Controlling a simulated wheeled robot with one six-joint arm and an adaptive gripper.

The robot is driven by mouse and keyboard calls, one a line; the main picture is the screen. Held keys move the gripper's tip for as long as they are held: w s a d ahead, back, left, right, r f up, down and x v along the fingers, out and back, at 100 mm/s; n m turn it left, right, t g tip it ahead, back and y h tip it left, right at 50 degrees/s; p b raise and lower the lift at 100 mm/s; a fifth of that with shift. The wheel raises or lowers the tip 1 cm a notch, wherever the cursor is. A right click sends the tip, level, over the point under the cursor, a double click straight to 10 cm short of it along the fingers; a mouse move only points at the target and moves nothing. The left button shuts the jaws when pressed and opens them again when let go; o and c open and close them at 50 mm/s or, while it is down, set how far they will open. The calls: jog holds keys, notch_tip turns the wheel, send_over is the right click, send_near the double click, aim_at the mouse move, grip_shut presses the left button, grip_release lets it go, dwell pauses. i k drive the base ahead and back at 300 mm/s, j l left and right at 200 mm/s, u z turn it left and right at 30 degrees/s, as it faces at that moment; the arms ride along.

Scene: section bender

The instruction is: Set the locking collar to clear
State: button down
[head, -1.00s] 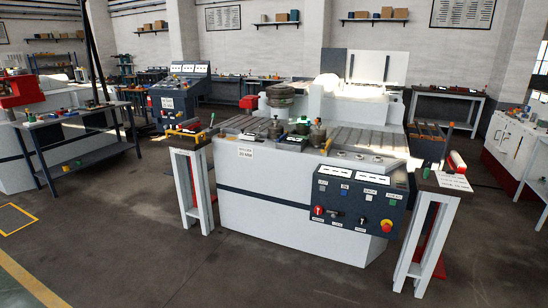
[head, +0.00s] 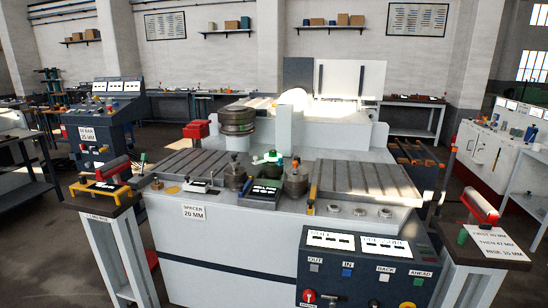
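The section bender stands ahead of me, a pale machine with a dark slotted top (head: 360,178). A large stacked dark roll (head: 238,120) stands at the back of its top. Two smaller dark rolls, a left one (head: 235,176) and a right one (head: 296,179), stand nearer the front. A small part with bright green (head: 270,157) sits between them, behind a dark digital-looking box (head: 264,191). I cannot tell which part is the locking collar or how it is set. My gripper is not in view.
A dark control panel (head: 366,270) with OUT, IN, BACK and AHEAD labels is on the front. A left stand (head: 104,209) and a right stand (head: 483,244) flank the machine. A "SPACER 20 MM" label (head: 194,212) marks the front. Dark floor shows at lower left.

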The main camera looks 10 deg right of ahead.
aim_at(296, 163)
jog(key=i, duration=1.7)
jog(key=i+z, duration=0.1)
jog(key=z, duration=0.15)
